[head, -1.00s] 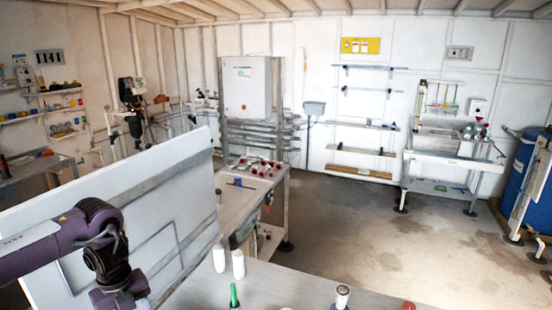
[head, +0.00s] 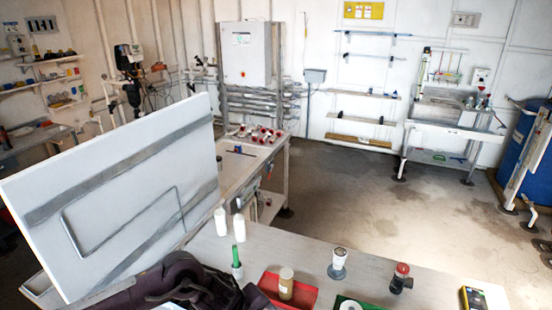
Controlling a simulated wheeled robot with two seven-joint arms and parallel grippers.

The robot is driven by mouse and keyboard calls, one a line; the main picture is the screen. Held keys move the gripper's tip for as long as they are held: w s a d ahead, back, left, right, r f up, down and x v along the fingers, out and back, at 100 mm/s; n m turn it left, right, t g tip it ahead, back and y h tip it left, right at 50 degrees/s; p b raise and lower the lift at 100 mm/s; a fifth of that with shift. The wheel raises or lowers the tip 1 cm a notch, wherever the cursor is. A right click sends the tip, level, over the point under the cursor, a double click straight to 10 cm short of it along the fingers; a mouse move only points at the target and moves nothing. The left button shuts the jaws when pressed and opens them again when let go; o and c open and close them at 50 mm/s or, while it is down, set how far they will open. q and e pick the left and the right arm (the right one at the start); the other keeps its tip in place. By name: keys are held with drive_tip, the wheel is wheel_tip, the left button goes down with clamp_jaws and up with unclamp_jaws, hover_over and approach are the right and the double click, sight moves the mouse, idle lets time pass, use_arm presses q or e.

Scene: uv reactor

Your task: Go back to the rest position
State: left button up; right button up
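My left arm shows low in the head view, in front of the near bench (head: 385,272), with its dark links at the bottom edge. The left gripper's fingers are not visible. My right arm and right gripper are not in the picture. A large white panel (head: 100,165) with a grey bent handle stands tilted at the left, behind my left arm. I see nothing held.
On the near bench stand two white cylinders (head: 239,228), a green-topped item (head: 236,258), a red tray (head: 304,294) with a tan jar (head: 286,283), a white-capped part (head: 338,263), a red-capped fitting (head: 401,278) and a yellow-black device (head: 474,298). Floor beyond is free.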

use_arm(q)
drive_tip(key=s+d+r+n+t+h, duration=0.2)
drive_tip(key=s+d+r+n+t, duration=0.25)
drive_tip(key=d+r+n, duration=0.45)
drive_tip(key=s+a+f+n+g+y, duration=0.1)
drive_tip(key=s+a+f+n+y, duration=0.1)
drive_tip(key=s+a+n, duration=0.35)
drive_tip(key=s+a+f+n+g+y, duration=0.25)
drive_tip(key=a+n, duration=0.35)
drive_tip(key=a, duration=0.4)
drive_tip(key=s+a+f+n+g+y, duration=0.1)
drive_tip(key=s+a+f+n+y, duration=0.1)
drive_tip(key=s+a+n, duration=0.5)
wheel_tip(320, 180, down, 40)
drive_tip(key=s+a+m+g+b, duration=0.1)
drive_tip(key=a+b, duration=0.1)
drive_tip(key=b, duration=0.7)
drive_tip(key=s+a+f+b, duration=0.1)
drive_tip(key=s+f+b, duration=0.1)
drive_tip(key=s+f, duration=0.7)
drive_tip(key=s+a+f+g+b, duration=0.1)
drive_tip(key=s+a+f+b, duration=0.1)
drive_tip(key=s+f, duration=0.8)
wheel_tip(320, 180, down, 3)
drive_tip(key=shift+a+f+b, duration=0.1)
drive_tip(key=shift+a+b, duration=0.05)
drive_tip(key=shift+b, duration=0.55)
